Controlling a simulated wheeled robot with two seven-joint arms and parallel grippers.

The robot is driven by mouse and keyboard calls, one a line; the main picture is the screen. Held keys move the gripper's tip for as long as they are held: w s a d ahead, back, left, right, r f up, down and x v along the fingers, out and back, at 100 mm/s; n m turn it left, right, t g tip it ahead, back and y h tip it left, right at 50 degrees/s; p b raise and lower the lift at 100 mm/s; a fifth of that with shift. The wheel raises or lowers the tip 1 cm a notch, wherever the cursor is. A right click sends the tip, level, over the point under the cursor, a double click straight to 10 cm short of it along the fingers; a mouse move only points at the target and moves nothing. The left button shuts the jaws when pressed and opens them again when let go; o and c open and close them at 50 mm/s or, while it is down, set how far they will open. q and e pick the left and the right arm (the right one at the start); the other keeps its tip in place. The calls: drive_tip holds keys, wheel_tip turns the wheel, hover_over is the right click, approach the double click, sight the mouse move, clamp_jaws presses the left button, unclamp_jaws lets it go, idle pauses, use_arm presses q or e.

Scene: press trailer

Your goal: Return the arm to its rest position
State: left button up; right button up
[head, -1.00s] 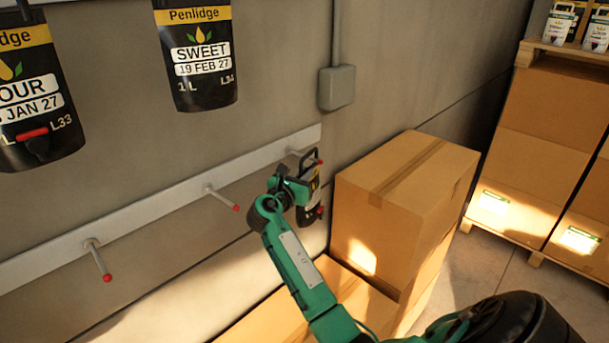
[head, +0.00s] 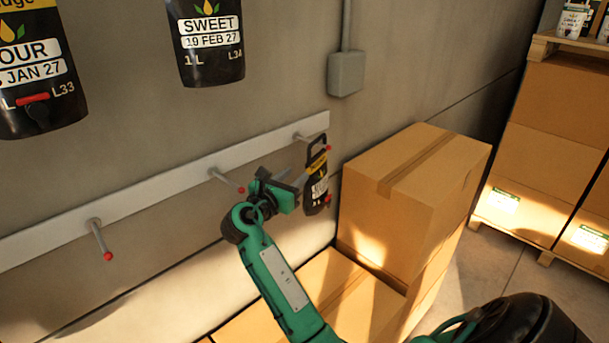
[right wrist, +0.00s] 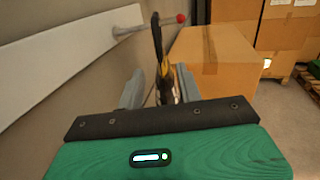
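A small black pouch (head: 318,190) with a yellow band, a white label and a loop handle hangs upright at the rightmost peg (head: 310,141) of the wall rail. It also shows edge-on in the right wrist view (right wrist: 168,85). My right gripper (head: 302,180) is just left of the pouch. In the right wrist view its two grey fingers (right wrist: 160,88) are spread apart, with the pouch standing beyond and between them. The gripper looks empty. The exact gap between fingertips and pouch is hard to tell. My left gripper is not in view.
The light rail (head: 160,187) has two bare red-tipped pegs to the left. Cardboard boxes (head: 415,185) stand right of the pouch and below my arm. A loaded pallet stack (head: 545,150) stands at the right. Large pouch pictures (head: 208,45) are on the wall above.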

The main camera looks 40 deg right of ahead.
drive_tip(key=s+a+f+m+y, duration=0.45)
drive_tip(key=s+f, duration=0.25)
drive_tip(key=f, duration=0.4)
drive_tip(key=s+a+f+m+y, duration=0.45)
drive_tip(key=s+f, duration=0.25)
drive_tip(key=f, duration=0.3)
drive_tip(key=s+a+f+m+g+y, duration=0.1)
drive_tip(key=s+a+f+m+y, duration=0.2)
drive_tip(key=s, duration=0.4)
drive_tip(key=s+a+f+m+g+y, duration=0.1)
drive_tip(key=s+a+f+m+y, duration=0.1)
drive_tip(key=s+a+m+y, duration=0.3)
drive_tip(key=s+a+f+m+g, duration=0.1)
drive_tip(key=s+a+f+m, duration=0.15)
drive_tip(key=s, duration=0.55)
wheel_tip(320, 180, down, 33)
drive_tip(key=g+b, duration=0.1)
drive_tip(key=b, duration=0.1)
drive_tip(key=s+d+f, duration=0.2)
drive_tip(key=s+f, duration=0.7)
drive_tip(key=f, duration=0.1)
drive_tip(key=s+d+f+g+b, duration=0.1)
drive_tip(key=s+f, duration=0.8)
drive_tip(key=s, duration=0.1)
drive_tip(key=shift+s+d+f, duration=0.2)
drive_tip(key=shift+d+f, duration=0.15)
drive_tip(key=shift+f, duration=0.05)
